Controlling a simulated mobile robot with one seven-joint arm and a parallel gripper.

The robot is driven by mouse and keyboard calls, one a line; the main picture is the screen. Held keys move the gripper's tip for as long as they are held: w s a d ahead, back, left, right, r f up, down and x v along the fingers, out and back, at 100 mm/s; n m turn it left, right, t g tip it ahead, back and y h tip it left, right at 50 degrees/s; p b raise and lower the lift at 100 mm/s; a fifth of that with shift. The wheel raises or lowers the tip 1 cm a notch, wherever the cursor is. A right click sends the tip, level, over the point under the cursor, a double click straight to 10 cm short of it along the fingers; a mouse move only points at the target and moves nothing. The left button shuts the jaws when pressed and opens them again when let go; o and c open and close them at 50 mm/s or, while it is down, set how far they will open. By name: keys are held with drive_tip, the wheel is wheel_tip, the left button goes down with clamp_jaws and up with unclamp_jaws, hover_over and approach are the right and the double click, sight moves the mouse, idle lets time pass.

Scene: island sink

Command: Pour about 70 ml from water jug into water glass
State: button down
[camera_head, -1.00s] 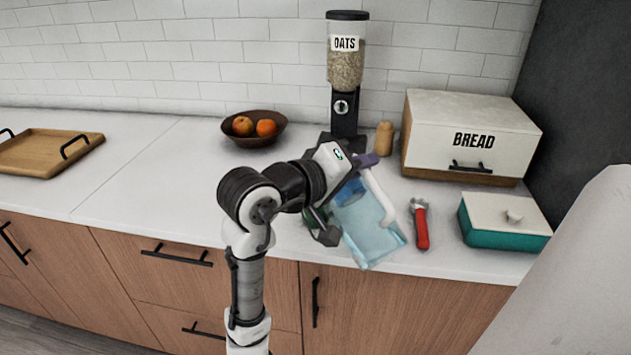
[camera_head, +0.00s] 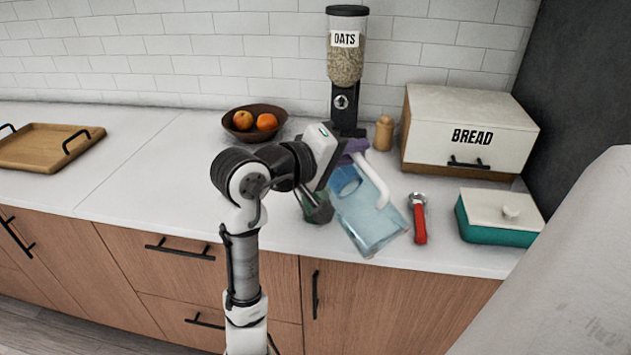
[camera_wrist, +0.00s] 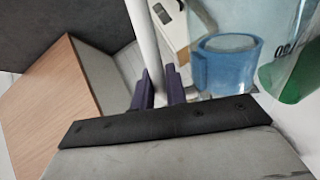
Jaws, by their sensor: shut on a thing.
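The water jug (camera_head: 371,222) is clear pale blue with a white handle (camera_head: 375,181). It is held tilted near the counter's front edge, its upper end to the left and its base to the lower right. My gripper (camera_head: 353,148) is shut on the handle; in the wrist view its purple fingers (camera_wrist: 160,88) sit around the white bar. A blue cylindrical vessel (camera_wrist: 228,66), possibly the water glass, shows beyond the fingers in the wrist view. A clear, green-bottomed vessel (camera_wrist: 297,82) is at the right there. I cannot tell which is the water glass; pouring water is not discernible.
A red-handled tool (camera_head: 419,220) and a teal lidded dish (camera_head: 497,235) lie right of the jug. The bread box (camera_head: 462,115), oats dispenser (camera_head: 345,65) and fruit bowl (camera_head: 240,133) stand behind. The counter left of my arm is clear up to the wooden tray (camera_head: 45,150).

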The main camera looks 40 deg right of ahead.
sight(368, 175)
drive_tip(key=shift+w+d+r+n+p, duration=0.1)
drive_tip(key=shift+w+r+n+p, duration=0.15)
drive_tip(key=shift+w+p, duration=0.4)
drive_tip(key=shift+w+r+n+p, duration=0.25)
drive_tip(key=shift+w+p, duration=0.25)
drive_tip(key=shift+p, duration=0.15)
drive_tip(key=shift+w+r+g+p, duration=0.15)
drive_tip(key=shift+w+g+p, duration=0.15)
drive_tip(key=shift+p, duration=0.15)
idle(1.3)
drive_tip(key=s+f+m+b, duration=0.1)
drive_tip(key=s+b, duration=0.1)
drive_tip(key=s+f+m+b, duration=0.1)
drive_tip(key=b, duration=0.2)
drive_tip(key=s+f+m+t+b, duration=0.1)
drive_tip(key=s+f+b, duration=0.1)
drive_tip(key=shift+s+a+b, duration=0.25)
drive_tip(key=shift+s+b, duration=0.05)
drive_tip(key=shift+s+r, duration=0.15)
drive_tip(key=shift+s+f+m+b, duration=0.4)
drive_tip(key=shift+s+f+m, duration=0.05)
drive_tip(key=shift+m, duration=0.15)
drive_tip(key=shift+s+r+m+t+h, duration=0.25)
drive_tip(key=shift+r+m+t+h, duration=0.05)
drive_tip(key=shift+t, duration=0.1)
drive_tip(key=shift+a, duration=0.1)
idle(0.4)
